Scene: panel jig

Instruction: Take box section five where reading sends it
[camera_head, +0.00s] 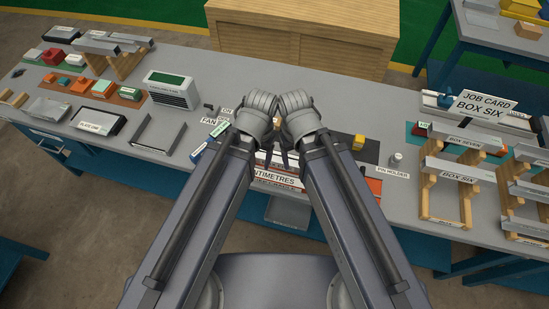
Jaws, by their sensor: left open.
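My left gripper (266,143) is over the middle of the bench, beside my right gripper (289,146). The left one is open. The right one's jaws are too hidden to judge. A job card (484,102) at the right reads BOX SIX. Grey metal sections rest on wooden racks at the right, with labels BOX SEVEN (463,142) and BOX SIX (457,176). I cannot make out a label for box section five. A plate reading CENTIMETRES (278,180) lies just below my grippers, partly hidden by my arms.
A grey unit with a green screen (171,88) stands left of my arms. Red and orange blocks (104,88) and another wooden rack (124,62) are further left. A pin holder (396,160) stands at the right. A wooden crate (302,45) is behind the bench.

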